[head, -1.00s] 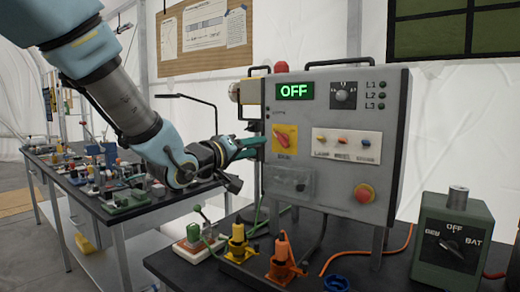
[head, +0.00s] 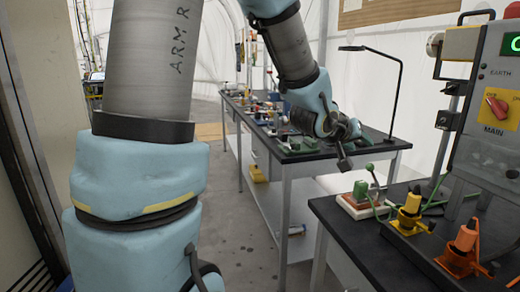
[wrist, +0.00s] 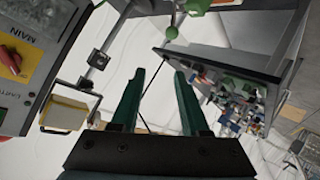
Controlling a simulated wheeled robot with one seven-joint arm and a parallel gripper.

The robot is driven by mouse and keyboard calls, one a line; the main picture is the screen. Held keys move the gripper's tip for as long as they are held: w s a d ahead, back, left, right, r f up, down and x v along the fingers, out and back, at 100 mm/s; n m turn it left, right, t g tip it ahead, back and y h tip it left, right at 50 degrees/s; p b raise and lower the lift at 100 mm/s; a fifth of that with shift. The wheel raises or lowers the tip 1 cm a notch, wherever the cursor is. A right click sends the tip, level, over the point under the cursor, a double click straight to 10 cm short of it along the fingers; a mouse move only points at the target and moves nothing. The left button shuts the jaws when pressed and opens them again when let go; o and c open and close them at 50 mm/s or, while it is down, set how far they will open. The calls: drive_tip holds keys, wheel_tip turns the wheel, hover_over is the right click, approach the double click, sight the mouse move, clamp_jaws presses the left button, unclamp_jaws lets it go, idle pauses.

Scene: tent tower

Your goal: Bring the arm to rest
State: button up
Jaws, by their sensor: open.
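My gripper (wrist: 160,72) is open, with its two green fingers apart and nothing between them in the wrist view. In the head view my gripper (head: 356,130) is small and partly hidden by its own wrist parts. It is in the air near the right end of the long workbench (head: 376,143), left of the grey control panel (head: 480,150) and apart from it. My arm reaches up and across the head view, with its near links large at the left.
A nearer black table (head: 340,215) holds a red-and-green block (head: 360,200), a yellow connector (head: 409,212) and an orange connector (head: 462,250). A black desk lamp (head: 399,85) stands on the workbench, which carries several small parts. Open floor (head: 240,240) lies between my arm and the benches.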

drive_tip(key=w+a+f+n+y, duration=0.15)
drive_tip(key=a+f+y, duration=0.35)
drive_tip(key=a, duration=0.7)
drive_tip(key=s+a+f+g+y, duration=0.1)
drive_tip(key=s+a+f+g, duration=0.1)
drive_tip(key=s+a, duration=0.2)
drive_tip(key=s+a+f+g+y, duration=0.2)
drive_tip(key=s+a+f, duration=0.1)
drive_tip(key=a, duration=0.6)
drive_tip(key=s+a+f+n+g+y, duration=0.1)
drive_tip(key=s+a+f+g, duration=0.1)
drive_tip(key=s+a, duration=0.3)
drive_tip(key=shift+a+f+g, duration=0.3)
drive_tip(key=shift+a+f, duration=0.3)
drive_tip(key=shift+a, duration=0.55)
